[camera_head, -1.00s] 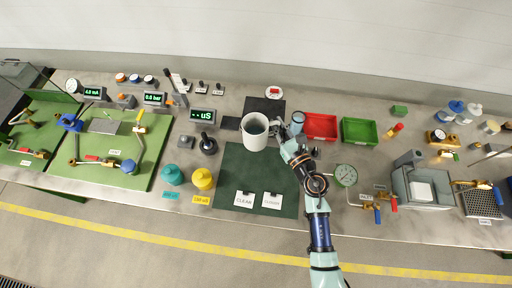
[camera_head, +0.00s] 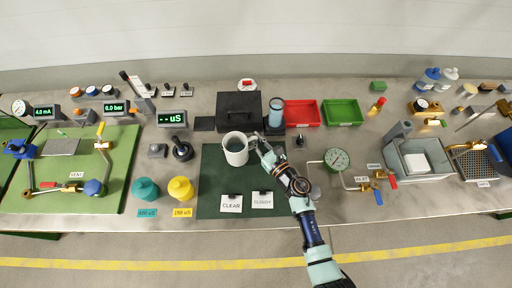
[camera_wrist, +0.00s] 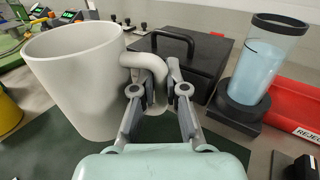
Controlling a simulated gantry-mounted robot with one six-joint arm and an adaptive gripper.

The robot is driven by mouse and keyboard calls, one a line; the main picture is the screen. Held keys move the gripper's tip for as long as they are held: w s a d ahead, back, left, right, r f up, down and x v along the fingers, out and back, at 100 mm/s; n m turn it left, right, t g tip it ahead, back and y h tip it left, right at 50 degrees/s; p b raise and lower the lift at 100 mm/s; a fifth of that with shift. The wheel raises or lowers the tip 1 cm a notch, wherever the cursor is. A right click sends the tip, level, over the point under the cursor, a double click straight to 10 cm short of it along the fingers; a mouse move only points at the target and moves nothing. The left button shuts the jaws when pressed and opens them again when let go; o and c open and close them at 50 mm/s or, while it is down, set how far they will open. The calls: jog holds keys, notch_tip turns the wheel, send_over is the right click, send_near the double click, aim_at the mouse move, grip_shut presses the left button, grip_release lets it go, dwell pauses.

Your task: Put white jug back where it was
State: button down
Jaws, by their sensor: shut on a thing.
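The white jug (camera_head: 236,155) is over the back part of the dark green mat (camera_head: 212,180), looking upright. It also shows large at the left of the wrist view (camera_wrist: 75,80), with its handle toward my gripper. My gripper (camera_head: 262,146) is at the jug's right side. In the wrist view my gripper (camera_wrist: 160,92) is shut on the jug's handle. I cannot tell whether the jug's base touches the mat or hangs just above it. The jug's inside is mostly hidden in the wrist view.
A black box with a handle (camera_head: 239,106) stands behind the jug. A clear cylinder of bluish liquid (camera_head: 276,110) stands on a black base right of it. Red (camera_head: 302,112) and green (camera_head: 342,112) bins lie farther right. CLEAR (camera_head: 231,204) and CLOUDY (camera_head: 262,200) cards lie in front.

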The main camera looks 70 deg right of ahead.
notch_tip(320, 180, down, 4)
jog(key=shift+f+b, duration=0.1)
jog(key=shift+b, duration=1)
jog(key=shift+f, duration=0.15)
jog(key=c, duration=1.2)
grip_release()
jog(key=shift+r, duration=0.35)
jog(key=v, duration=1.2)
jog(key=shift+f+p, duration=0.2)
jog(key=shift+p, duration=0.1)
